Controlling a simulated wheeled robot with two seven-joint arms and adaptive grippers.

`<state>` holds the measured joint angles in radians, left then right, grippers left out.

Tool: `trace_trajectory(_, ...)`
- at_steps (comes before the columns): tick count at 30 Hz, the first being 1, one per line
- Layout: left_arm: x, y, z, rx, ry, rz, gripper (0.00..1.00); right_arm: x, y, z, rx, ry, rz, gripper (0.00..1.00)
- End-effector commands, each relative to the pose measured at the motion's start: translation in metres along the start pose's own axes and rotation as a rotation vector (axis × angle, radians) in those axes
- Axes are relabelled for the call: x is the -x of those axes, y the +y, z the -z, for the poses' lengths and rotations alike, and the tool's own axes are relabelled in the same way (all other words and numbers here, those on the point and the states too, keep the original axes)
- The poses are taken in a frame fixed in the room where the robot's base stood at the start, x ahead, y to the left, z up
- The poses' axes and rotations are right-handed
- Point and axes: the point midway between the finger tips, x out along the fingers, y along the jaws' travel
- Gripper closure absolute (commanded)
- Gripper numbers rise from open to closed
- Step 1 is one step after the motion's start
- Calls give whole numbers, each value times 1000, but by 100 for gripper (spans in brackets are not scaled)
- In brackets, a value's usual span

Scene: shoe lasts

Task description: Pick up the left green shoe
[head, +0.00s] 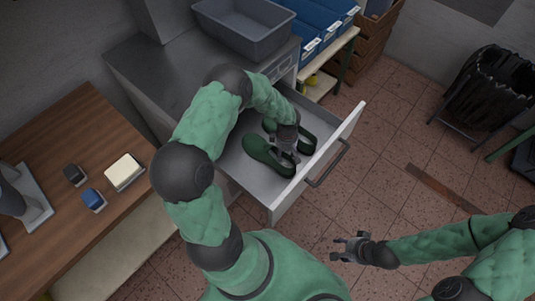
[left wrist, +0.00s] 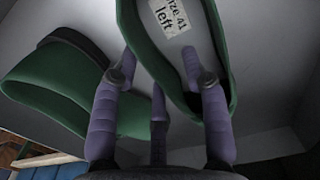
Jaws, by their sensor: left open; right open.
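Two dark green shoes lie in the open drawer. The left shoe (head: 259,151) is the nearer one in the head view; its insole label reading "size 41 left" shows in the left wrist view (left wrist: 170,17). The other shoe (head: 308,144) lies beside it and also shows at the left of the left wrist view (left wrist: 45,90). My left gripper (head: 285,155) is open, right over the left shoe. In the left wrist view its fingers (left wrist: 160,75) overlap this shoe, one over the opening; whether they touch it is unclear. My right gripper (head: 343,246) is open and empty above the floor.
The drawer (head: 283,207) has raised walls and a handle on its front. A grey bin (head: 247,45) stands on the metal cabinet top. A wooden table (head: 85,215) with small items is at the left. Tiled floor at the right is mostly clear, with a black bin (head: 490,95) further back.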

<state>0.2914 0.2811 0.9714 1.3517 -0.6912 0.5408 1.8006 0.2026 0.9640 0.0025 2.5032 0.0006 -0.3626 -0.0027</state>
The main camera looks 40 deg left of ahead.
Motion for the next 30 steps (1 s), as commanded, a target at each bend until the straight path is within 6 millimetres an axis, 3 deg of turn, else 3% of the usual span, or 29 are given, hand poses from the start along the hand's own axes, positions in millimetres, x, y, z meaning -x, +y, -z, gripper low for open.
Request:
trace_trajectory(2,1,0,0,0,0,-1,55,1,0,0,0,0,0,51)
trace_trajectory(7,1,0,0,0,0,-1,100,1,0,0,0,0,0,51)
trace_trajectory(20,7,1,1,0,1,-2,100,2,-1,0,0,0,0,51)
trace_trajectory(30,65,2,1,0,2,-5,100,22,-8,-1,0,0,0,51)
